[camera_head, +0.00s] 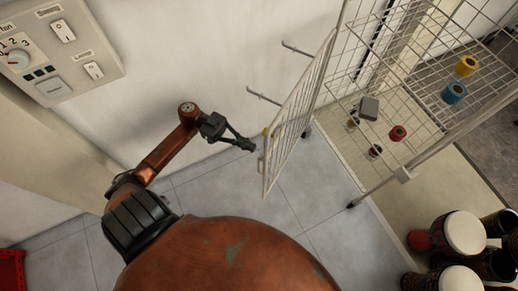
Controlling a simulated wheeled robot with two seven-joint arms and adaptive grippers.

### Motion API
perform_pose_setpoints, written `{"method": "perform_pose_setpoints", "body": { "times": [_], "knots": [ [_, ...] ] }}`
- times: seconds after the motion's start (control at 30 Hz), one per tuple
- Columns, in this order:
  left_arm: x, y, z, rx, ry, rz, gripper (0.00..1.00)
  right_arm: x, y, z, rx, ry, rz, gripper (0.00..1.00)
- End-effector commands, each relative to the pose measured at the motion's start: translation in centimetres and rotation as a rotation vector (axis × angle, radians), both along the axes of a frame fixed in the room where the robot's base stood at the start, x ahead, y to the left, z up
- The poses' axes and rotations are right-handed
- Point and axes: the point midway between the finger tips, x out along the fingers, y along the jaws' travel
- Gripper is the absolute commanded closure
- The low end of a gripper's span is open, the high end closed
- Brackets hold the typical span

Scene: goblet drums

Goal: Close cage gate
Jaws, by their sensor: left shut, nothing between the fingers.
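The cage (405,95) is a white wire frame at the upper right. Its wire gate (296,112) stands swung open at the cage's left side, seen nearly edge-on. My left gripper (251,146) is shut and empty. It appears just left of the gate's lower left edge; I cannot tell whether it touches the gate. My right gripper is not in view.
Inside the cage are a yellow roll (466,66), a blue roll (454,92), a grey box (369,108) and red rolls. Goblet drums (465,232) stand at the lower right. A wall panel (58,50) is at upper left. Grey floor (345,240) is clear below the gate.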

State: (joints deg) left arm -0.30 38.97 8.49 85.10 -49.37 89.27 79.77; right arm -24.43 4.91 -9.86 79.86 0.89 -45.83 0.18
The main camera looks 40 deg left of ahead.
Motion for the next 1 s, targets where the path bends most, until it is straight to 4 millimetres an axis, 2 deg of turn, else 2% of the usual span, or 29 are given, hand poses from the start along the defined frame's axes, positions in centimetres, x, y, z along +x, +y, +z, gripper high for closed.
{"method": "perform_pose_setpoints", "body": {
  "times": [0.1, 0.3, 0.87, 1.0],
  "knots": [
    [0.4, -1.9, -0.1, -0.004, -0.002, 0.000, 1.00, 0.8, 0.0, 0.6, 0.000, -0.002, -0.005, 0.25],
    [0.7, -3.6, -0.1, -0.001, 0.000, -0.001, 1.00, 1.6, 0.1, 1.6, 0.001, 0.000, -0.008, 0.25],
    [0.7, -4.0, 0.1, -0.002, 0.000, 0.009, 1.00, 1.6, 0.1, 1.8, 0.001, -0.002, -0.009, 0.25],
    [0.6, -4.3, 0.2, -0.006, -0.001, 0.033, 1.00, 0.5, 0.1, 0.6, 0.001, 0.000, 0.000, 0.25]
  ]
}}
